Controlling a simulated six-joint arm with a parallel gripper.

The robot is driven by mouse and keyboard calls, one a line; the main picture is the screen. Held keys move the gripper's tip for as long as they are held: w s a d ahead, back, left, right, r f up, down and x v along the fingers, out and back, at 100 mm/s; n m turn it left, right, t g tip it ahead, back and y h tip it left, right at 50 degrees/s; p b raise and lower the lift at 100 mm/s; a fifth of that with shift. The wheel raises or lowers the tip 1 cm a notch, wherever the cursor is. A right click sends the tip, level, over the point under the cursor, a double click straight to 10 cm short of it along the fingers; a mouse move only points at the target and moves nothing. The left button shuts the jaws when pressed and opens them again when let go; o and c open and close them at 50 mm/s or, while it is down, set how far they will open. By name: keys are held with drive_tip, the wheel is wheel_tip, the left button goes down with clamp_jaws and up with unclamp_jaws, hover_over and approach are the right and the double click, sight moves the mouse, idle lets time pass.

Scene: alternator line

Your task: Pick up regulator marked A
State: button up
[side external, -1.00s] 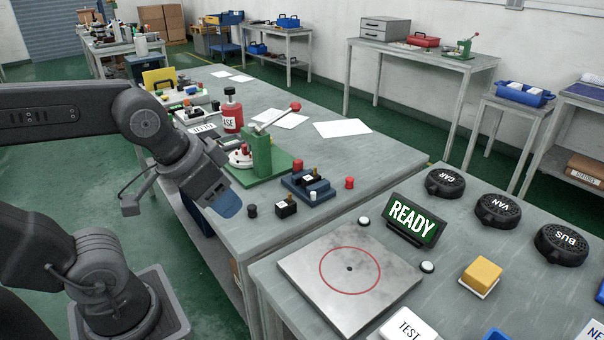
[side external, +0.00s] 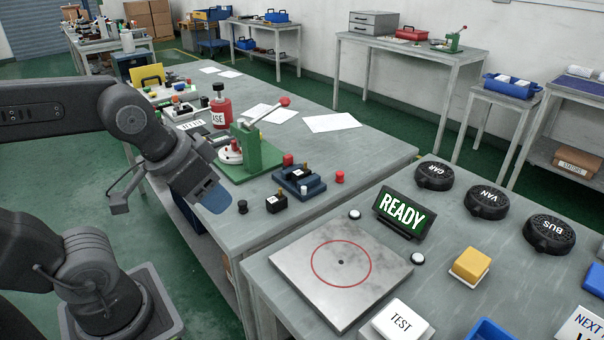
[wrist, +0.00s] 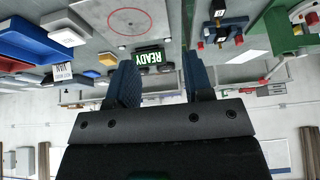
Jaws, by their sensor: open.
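A small black block with a white label and a brass-coloured top (side external: 277,203) stands near the front edge of the grey bench. It also seems to show at the top of the wrist view (wrist: 219,12). A dark blue fixture (side external: 303,185) behind it holds a similar labelled black part (side external: 304,177). The label letters are too small to read, so I cannot tell which regulator is marked A. My gripper (side external: 216,203) hangs to the left of the loose block, apart from it. In the wrist view its blue fingers (wrist: 160,78) are apart with nothing between them.
Red caps stand by the fixture. A green press (side external: 258,150) with a red-tipped lever rises behind. The nearer table holds a metal plate (side external: 302,290), a READY sign (side external: 403,213) and black round lids.

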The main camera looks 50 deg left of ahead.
idle(0.3)
drive_tip(key=o, duration=0.7)
drive_tip(key=w+a+r+m+g, duration=0.25)
drive_tip(key=w+r+m, duration=0.2)
drive_tip(key=w, duration=0.45)
drive_tip(key=m+g, duration=0.3)
drive_tip(key=m, duration=0.8)
hover_over(303, 171)
drive_tip(key=shift+n, duration=0.25)
drive_tip(key=f, duration=1.6)
drive_tip(key=shift+s+d+f, duration=0.25)
drive_tip(key=shift+s+f, duration=0.05)
drive_tip(key=shift+w+a+f, duration=0.1)
drive_tip(key=shift+f, duration=1.2)
drive_tip(key=shift+w+a+f, duration=0.1)
drive_tip(key=shift+f, duration=1.2)
